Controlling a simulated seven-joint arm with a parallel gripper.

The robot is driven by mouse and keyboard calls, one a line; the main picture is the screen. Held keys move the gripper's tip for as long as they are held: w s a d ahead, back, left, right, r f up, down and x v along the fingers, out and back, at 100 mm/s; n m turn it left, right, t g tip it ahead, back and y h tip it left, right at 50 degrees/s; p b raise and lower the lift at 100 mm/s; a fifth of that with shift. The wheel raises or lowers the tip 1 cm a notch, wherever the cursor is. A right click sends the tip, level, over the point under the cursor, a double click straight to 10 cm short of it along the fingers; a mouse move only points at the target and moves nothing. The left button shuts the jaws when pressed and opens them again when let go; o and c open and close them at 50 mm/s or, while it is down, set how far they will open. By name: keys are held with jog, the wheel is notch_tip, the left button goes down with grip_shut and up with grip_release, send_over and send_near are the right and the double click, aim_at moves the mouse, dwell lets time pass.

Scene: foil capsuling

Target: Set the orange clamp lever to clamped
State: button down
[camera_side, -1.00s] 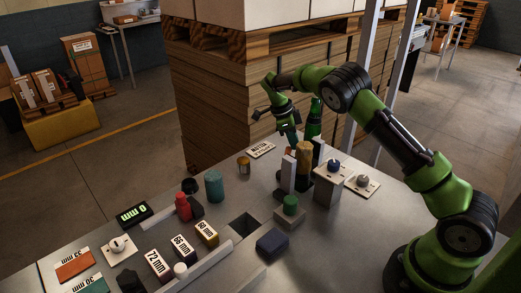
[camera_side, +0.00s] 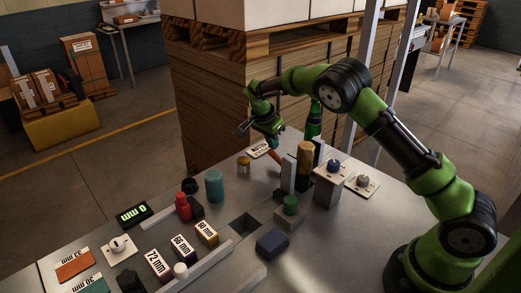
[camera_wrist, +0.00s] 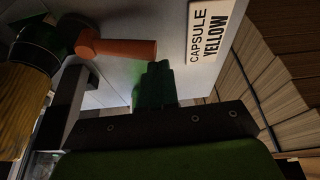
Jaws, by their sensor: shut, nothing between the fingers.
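The orange clamp lever (camera_wrist: 120,48) shows in the wrist view as a round handle pointing right from a dark hub. In the side view the lever (camera_side: 274,155) sticks out to the left of the pale upright posts. My gripper (camera_side: 275,142) is shut and empty, pointing down just above the lever's outer end.
A gold cylinder (camera_side: 305,160) stands right of the posts, with a green bottle (camera_side: 314,122) behind it. A "CAPSULE YELLOW" label plate (camera_wrist: 208,35) lies beyond the lever's end.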

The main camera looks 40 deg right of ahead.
jog(key=shift+w+a+n+t, duration=0.15)
jog(key=shift+a+n+t, duration=0.15)
jog(key=shift+a+n, duration=0.4)
jog(key=v, duration=0.9)
jog(key=shift+r, duration=0.5)
jog(key=shift+n, duration=0.3)
